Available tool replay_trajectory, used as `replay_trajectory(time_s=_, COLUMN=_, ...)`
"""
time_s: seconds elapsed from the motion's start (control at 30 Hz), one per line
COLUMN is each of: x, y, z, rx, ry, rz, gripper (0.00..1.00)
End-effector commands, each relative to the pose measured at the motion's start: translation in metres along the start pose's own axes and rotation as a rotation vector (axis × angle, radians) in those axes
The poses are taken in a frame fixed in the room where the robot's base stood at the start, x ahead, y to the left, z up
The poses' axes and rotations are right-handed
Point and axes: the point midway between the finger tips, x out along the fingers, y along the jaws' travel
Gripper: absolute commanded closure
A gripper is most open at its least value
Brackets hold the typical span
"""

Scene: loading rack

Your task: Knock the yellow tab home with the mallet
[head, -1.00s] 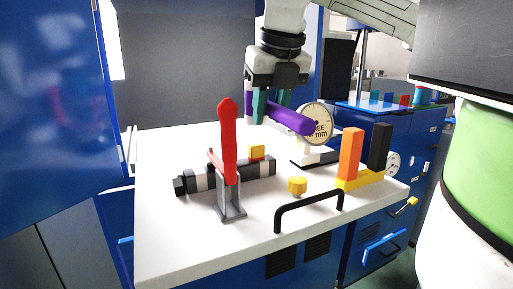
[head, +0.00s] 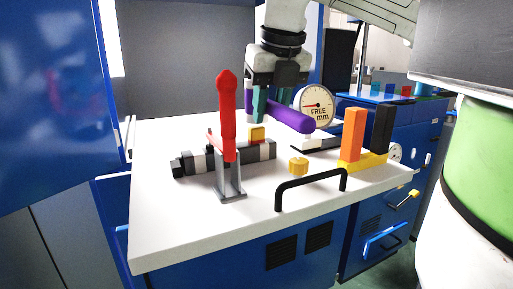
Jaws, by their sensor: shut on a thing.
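My gripper (head: 266,106), with teal fingers, is shut on a purple rod-shaped thing (head: 290,118), apparently the mallet. Its thick rounded end points right and toward me; the rest is partly hidden by the fingers. The yellow tab (head: 257,133) is a small block standing up from a black-and-grey bar (head: 197,163) on the white table. My gripper and the mallet are just above and behind the tab in the picture. I cannot tell the gap in depth, and no contact is clear.
A red lever (head: 227,110) stands upright on a grey bracket (head: 230,185) in front of the bar. A round dial (head: 318,105) stands behind right. A yellow knob (head: 298,166), black handle (head: 312,182) and orange block (head: 352,133) occupy the right. The table's front left (head: 165,230) is clear.

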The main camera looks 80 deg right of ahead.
Motion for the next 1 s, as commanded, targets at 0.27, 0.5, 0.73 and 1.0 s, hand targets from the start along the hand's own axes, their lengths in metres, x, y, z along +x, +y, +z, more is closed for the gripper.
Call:
replay_trajectory(time_s=0.27, x=0.009, y=0.0, z=-0.003, rx=0.001, ry=-0.002, rz=0.001, gripper=1.0)
replay_trajectory(time_s=0.5, x=-0.001, y=0.0, z=0.001, rx=0.001, ry=-0.003, rz=0.001, gripper=1.0)
replay_trajectory(time_s=0.73, x=-0.02, y=0.0, z=0.008, rx=0.001, ry=-0.002, rz=0.002, gripper=1.0)
replay_trajectory(time_s=1.0, x=-0.036, y=0.001, z=0.013, rx=0.0, ry=-0.002, rz=0.002, gripper=1.0)
